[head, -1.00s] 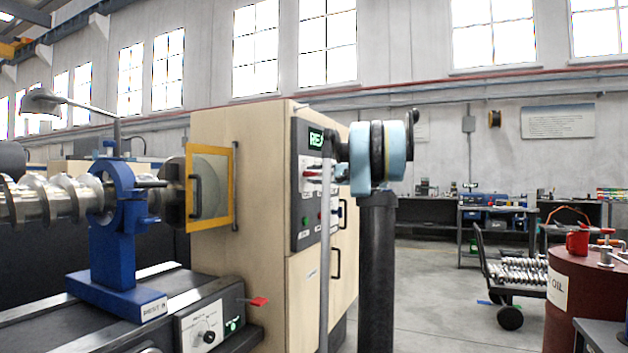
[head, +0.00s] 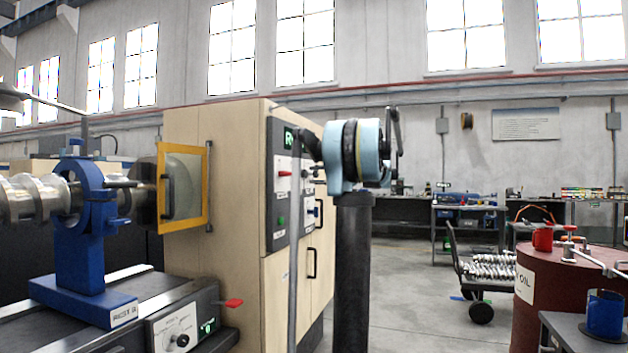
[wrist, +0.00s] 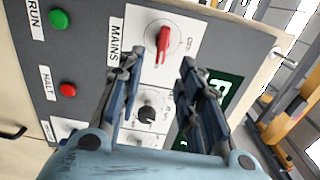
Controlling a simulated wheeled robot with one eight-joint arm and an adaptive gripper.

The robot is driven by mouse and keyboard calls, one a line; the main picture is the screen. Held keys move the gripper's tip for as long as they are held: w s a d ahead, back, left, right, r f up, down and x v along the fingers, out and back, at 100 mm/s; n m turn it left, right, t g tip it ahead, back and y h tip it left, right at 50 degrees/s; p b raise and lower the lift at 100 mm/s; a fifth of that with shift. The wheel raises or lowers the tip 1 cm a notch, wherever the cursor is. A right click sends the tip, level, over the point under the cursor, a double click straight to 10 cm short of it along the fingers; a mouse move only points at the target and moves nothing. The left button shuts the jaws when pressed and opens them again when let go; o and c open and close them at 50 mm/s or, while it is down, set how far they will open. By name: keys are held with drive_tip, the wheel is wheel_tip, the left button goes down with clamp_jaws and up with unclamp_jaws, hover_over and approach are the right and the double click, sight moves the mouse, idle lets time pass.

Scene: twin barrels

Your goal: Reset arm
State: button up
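My gripper (wrist: 160,85) shows in the wrist view with its two blue-and-grey fingers spread apart and nothing between them. It points at the control panel (wrist: 85,25) of the machine cabinet, and a red MAINS rotary switch (wrist: 162,40) and a black knob (wrist: 148,114) show between the fingers. I cannot tell the exact gap to the panel. In the head view my blue-and-black arm joint stands in front of the cabinet (head: 215,150) and partly hides its control panel (head: 283,215). The fingers are hidden in the head view.
A lathe with a blue steady rest (head: 85,240) and a yellow-framed guard (head: 183,188) is at left. At right are a red oil barrel (head: 520,320), a blue mug (head: 605,315) and a cart of metal parts (head: 485,270). Open floor (head: 410,290) lies between.

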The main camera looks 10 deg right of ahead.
drive_tip(key=shift+a, duration=0.1)
drive_tip(key=s+a+f+n+g+h, duration=0.2)
drive_tip(key=s+a+f+g+h, duration=0.1)
drive_tip(key=s+a+f, duration=0.65)
drive_tip(key=s+a+f+n+g+h, duration=0.1)
drive_tip(key=s+a+f+g+h, duration=0.35)
drive_tip(key=s+f, duration=0.8)
drive_tip(key=s+d+f+n+h, duration=0.2)
drive_tip(key=s+f+h, duration=0.1)
drive_tip(key=s+f, duration=0.9)
drive_tip(key=s+d+f+n+h, duration=0.2)
drive_tip(key=s+f+h, duration=0.2)
drive_tip(key=s+f, duration=0.8)
wheel_tip(320, 180, down, 4)
drive_tip(key=shift+d+f, duration=0.15)
drive_tip(key=shift+d, duration=0.15)
drive_tip(key=shift+h, duration=0.25)
